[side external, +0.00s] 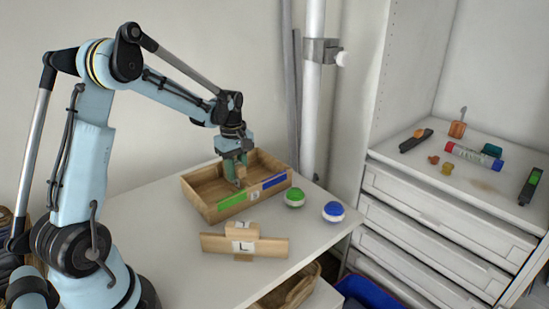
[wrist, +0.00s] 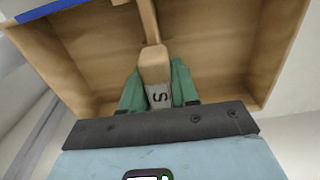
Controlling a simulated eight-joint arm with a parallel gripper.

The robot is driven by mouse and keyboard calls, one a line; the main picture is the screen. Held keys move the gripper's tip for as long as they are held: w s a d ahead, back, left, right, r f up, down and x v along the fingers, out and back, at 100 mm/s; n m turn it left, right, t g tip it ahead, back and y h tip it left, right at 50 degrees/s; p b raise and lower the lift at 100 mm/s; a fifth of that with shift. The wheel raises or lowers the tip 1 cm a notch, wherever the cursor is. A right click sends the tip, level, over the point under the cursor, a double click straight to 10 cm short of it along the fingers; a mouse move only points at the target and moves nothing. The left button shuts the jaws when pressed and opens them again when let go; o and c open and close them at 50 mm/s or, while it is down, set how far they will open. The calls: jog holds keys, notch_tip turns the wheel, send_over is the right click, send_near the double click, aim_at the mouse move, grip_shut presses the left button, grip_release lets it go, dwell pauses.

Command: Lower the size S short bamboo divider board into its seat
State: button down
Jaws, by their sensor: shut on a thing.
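The size S short bamboo divider board (wrist: 154,62) shows in the wrist view between my green fingers, its white S label facing the camera. My gripper (wrist: 158,90) is shut on its thick handle end. The board's thin part reaches toward the box wall with the blue strip. The light wooden box (side external: 200,203) stands on the table, and it fills the upper wrist view (wrist: 225,50). In the side view my gripper (side external: 235,170) points down into the box near its middle. My fingers largely hide the board there. I cannot tell whether its lower edge touches the seat.
A larger board marked L (side external: 268,248) stands in front of the box. A green-topped ball (side external: 294,197) and a blue-topped ball (side external: 333,211) sit to its right. A white pole (side external: 312,90) rises behind. A drawer unit (side external: 430,215) with small items stands right.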

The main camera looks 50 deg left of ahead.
jog(key=c, duration=0.8)
grip_release()
notch_tip(320, 180, up, 12)
jog(key=shift+f, duration=0.15)
jog(key=s+d+m+t, duration=0.2)
jog(key=s+d+m, duration=0.1)
jog(key=d+m, duration=0.3)
jog(key=s+d+f+m+t, duration=0.1)
jog(key=s+d+m+t, duration=0.1)
jog(key=d+m, duration=0.4)
jog(key=s+d+f+m+t, duration=0.1)
jog(key=s+d+m+t, duration=0.2)
jog(key=s+d+m, duration=0.2)
jog(key=shift+d+m, duration=0.5)
jog(key=shift+d, duration=1)
